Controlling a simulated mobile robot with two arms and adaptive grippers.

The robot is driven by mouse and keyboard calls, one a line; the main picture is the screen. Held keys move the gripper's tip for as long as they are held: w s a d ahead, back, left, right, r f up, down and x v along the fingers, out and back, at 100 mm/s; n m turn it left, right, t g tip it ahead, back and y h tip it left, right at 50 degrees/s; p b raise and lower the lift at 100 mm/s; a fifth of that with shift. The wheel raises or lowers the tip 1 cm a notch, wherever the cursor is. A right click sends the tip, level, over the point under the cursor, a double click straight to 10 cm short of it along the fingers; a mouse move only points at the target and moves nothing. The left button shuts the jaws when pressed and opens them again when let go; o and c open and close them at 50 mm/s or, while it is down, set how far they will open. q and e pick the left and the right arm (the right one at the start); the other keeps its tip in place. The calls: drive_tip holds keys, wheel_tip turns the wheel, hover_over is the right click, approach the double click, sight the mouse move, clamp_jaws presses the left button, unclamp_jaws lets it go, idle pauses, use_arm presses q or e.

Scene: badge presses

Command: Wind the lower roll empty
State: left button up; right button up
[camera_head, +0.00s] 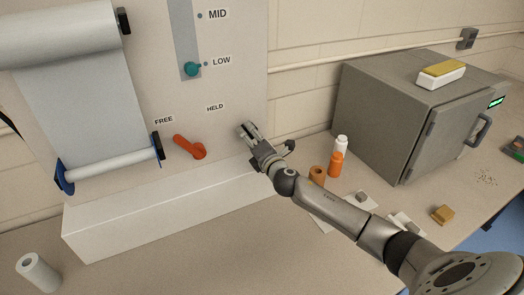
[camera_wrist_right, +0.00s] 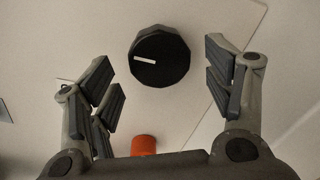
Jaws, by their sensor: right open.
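The lower roll (camera_head: 112,165) is a pale bar between blue-and-black end pieces, with a grey sheet running down to it from the large upper roll (camera_head: 50,38). A red lever (camera_head: 190,147) sits right of it, its handle tilted up-left toward the FREE label. My right gripper (camera_head: 262,145) is open near the panel's right edge, right of the lever. In the right wrist view a black faceted knob (camera_wrist_right: 159,56) with a white mark shows beyond and between its spread fingers, with nothing gripped. I cannot make out that knob in the head view. My left gripper is not in view.
A teal slider knob (camera_head: 192,69) stands at LOW. A white ledge (camera_head: 150,207) juts out below the panel. A loose grey roll (camera_head: 38,272) stands front left.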

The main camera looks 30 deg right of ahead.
drive_tip(key=s, duration=0.9)
drive_tip(key=shift+s+a+r, duration=0.2)
drive_tip(key=shift+a, duration=0.15)
